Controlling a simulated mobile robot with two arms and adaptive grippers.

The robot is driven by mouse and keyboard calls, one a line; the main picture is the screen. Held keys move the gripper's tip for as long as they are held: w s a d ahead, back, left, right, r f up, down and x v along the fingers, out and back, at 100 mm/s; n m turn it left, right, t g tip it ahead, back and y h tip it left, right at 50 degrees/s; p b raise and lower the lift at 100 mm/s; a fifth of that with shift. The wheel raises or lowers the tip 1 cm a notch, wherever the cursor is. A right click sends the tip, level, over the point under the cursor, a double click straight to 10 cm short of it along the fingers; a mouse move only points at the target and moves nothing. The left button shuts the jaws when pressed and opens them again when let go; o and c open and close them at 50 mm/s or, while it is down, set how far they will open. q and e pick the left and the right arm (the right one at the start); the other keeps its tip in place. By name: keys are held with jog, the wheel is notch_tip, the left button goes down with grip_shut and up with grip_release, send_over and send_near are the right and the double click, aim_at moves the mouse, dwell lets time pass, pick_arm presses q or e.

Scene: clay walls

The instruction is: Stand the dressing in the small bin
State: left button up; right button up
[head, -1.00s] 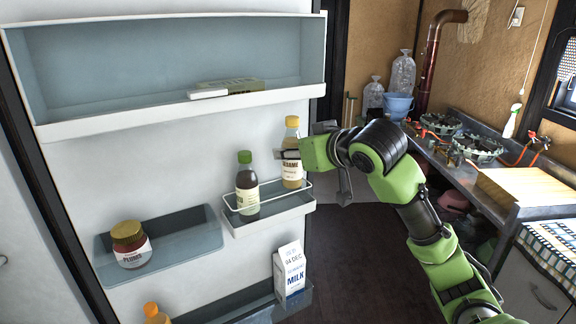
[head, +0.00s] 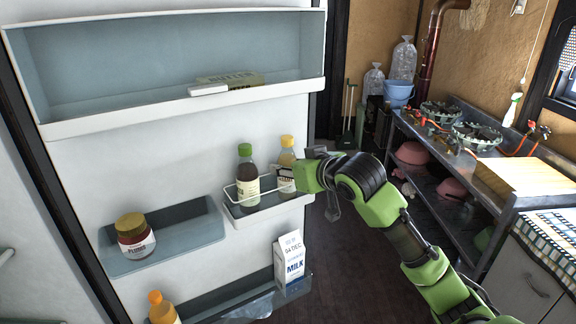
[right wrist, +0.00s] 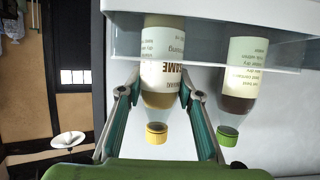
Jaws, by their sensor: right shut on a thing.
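The dressing (head: 287,158), a bottle with a yellow cap and a sesame label, stands upright at the right end of the small bin (head: 262,211) on the fridge door. My right gripper (head: 287,177) is shut on its body from the right. The right wrist view shows the dressing (right wrist: 160,75) upside down between both fingers (right wrist: 163,92), its base end at the bin's wall (right wrist: 215,42). Its lower part appears inside the bin; whether it rests on the floor is hidden. My left gripper is not in view.
A green-capped bottle (head: 246,178) stands in the same bin, close left of the dressing. A milk carton (head: 290,258) stands in the bin below. A plum jar (head: 134,236) sits in the left bin. A butter box (head: 228,82) lies on the top shelf.

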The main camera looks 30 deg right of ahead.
jog(key=o, duration=1.3)
jog(key=shift+f, duration=0.15)
jog(key=shift+r, duration=0.25)
jog(key=shift+s, duration=0.35)
jog(key=b+v, duration=0.2)
jog(key=v, duration=0.9)
jog(key=shift+s+b, duration=0.15)
jog(key=shift+b, duration=0.15)
